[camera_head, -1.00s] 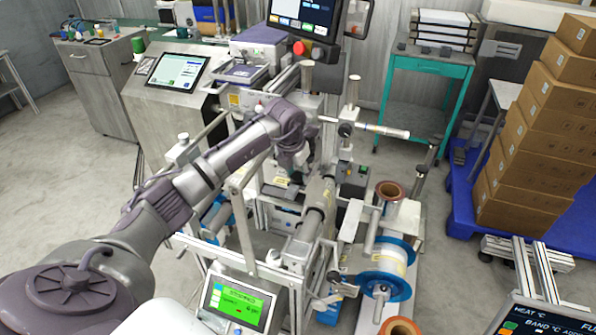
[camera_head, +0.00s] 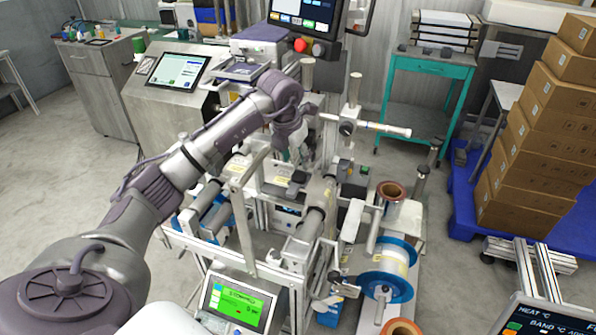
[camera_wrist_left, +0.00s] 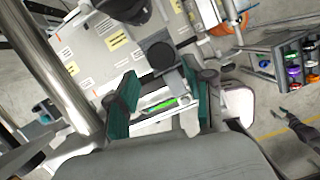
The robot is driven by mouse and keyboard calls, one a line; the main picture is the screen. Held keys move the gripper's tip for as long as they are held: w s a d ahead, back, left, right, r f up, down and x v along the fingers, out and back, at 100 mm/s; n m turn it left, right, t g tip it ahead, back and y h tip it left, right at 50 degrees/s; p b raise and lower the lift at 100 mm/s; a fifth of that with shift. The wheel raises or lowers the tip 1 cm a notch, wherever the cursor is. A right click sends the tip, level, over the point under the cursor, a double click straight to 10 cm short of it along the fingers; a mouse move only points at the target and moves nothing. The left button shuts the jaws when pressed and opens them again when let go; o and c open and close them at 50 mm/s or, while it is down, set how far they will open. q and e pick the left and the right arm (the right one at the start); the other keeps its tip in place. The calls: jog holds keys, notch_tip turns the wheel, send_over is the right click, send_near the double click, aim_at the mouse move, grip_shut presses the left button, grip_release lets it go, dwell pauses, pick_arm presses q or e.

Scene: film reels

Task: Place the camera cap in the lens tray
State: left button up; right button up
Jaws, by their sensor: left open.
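My left gripper (camera_head: 296,155) hangs over the middle of the machine in the head view, its fingers small and partly hidden by the wrist. In the left wrist view its two teal fingers (camera_wrist_left: 160,104) are apart, with nothing held between them. A round black piece (camera_wrist_left: 160,53), possibly the camera cap, sits on the machine beyond the fingers, clear of them. A small dark piece (camera_head: 298,177) below the gripper in the head view may be the same one. I cannot tell which surface is the lens tray. My right gripper is not in view.
Rollers, posts and a horizontal bar (camera_head: 370,128) crowd the machine around the gripper. A blue-flanged reel (camera_head: 385,262) stands at its right front. A green-lit screen (camera_head: 238,303) is in front. Stacked boxes (camera_head: 535,130) stand at the right. Open floor lies at the left.

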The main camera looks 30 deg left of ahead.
pick_arm(q)
jog(key=v, duration=0.5)
jog(key=shift+s+r+b, duration=0.1)
jog(key=shift+r+b, duration=0.3)
jog(key=shift+f, duration=0.1)
